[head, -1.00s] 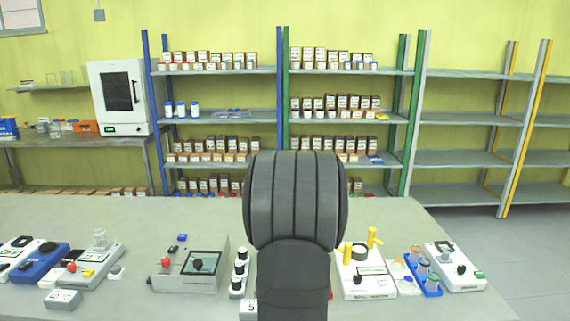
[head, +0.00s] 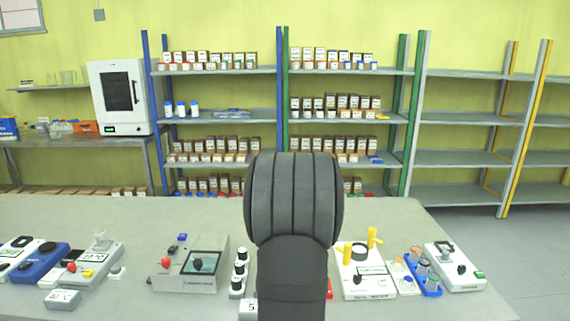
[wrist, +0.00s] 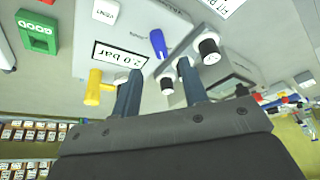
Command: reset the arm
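My gripper (wrist: 160,66) shows in the wrist view as two dark fingers with a clear gap between them. I see nothing clamped in it. Beyond the fingertips is a grey panel with a "2.0 bar" display (wrist: 118,55), a blue handle (wrist: 158,43) and a black-and-white knob (wrist: 208,48). A yellow handle (wrist: 93,87) lies left of the left finger. Whether the fingers touch anything is unclear. In the head view my dark arm stands upright in the middle and hides the gripper and part of the bench.
The bench (head: 130,220) holds a grey device with a dark screen (head: 190,270), a white device with yellow handles (head: 362,270), a blue vial rack (head: 424,274) and other devices at both sides. Shelves (head: 220,120) stand behind. The rear left of the bench is clear.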

